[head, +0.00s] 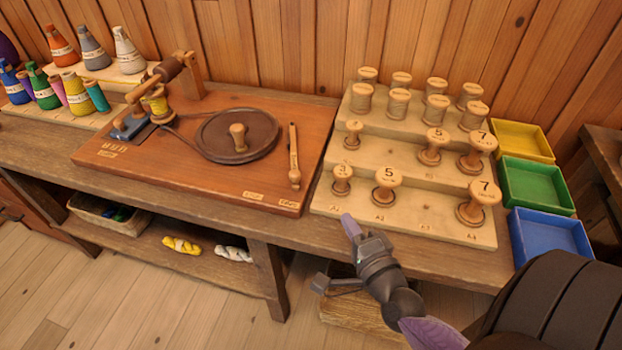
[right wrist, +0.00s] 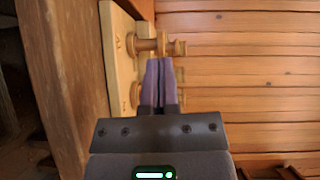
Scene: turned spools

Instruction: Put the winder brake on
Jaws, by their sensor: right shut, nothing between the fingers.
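The winder is a reddish wooden board (head: 190,183) with a dark round wheel (head: 212,148) that has a wooden knob (head: 238,138). A slim wooden lever (head: 294,160), which looks like the brake, stands to the right of the wheel. Its thicker end is toward the front. My left gripper is out of view.
A stepped rack (head: 400,222) with several numbered wooden spools stands right of the winder. Yellow (head: 522,140), green (head: 536,187) and blue (head: 550,238) trays sit beyond it. Thread cones (head: 75,95) stand at the left. In the right wrist view, a spool (right wrist: 148,45) is beyond the fingertips.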

